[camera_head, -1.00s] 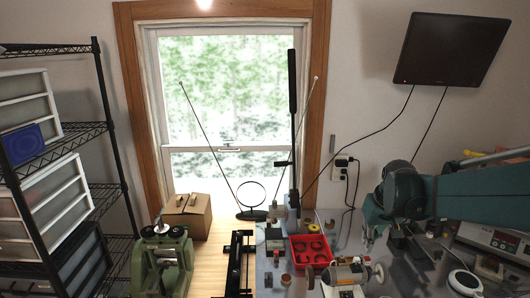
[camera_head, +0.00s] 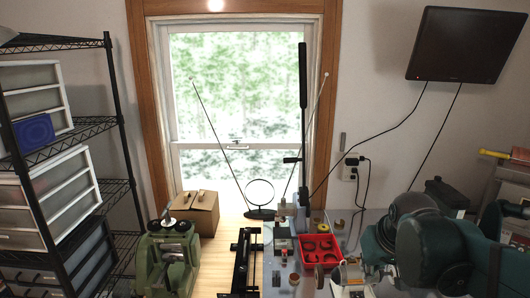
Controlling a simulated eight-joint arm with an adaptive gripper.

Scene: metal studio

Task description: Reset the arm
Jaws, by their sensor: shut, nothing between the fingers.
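My arm, in dark teal and black, fills the lower right of the head view. Its thick links are folded close to the camera over the right part of the grey workbench (camera_head: 335,216). I cannot make out my gripper's fingers. They are outside the picture or hidden behind the links. Nothing held by the arm shows.
A red tray (camera_head: 318,262) with round parts and a small motor-like machine (camera_head: 352,275) lie left of my arm. A green machine (camera_head: 168,258), a cardboard box (camera_head: 196,211) and a wire shelf (camera_head: 117,146) stand further left. A monitor (camera_head: 459,45) hangs above.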

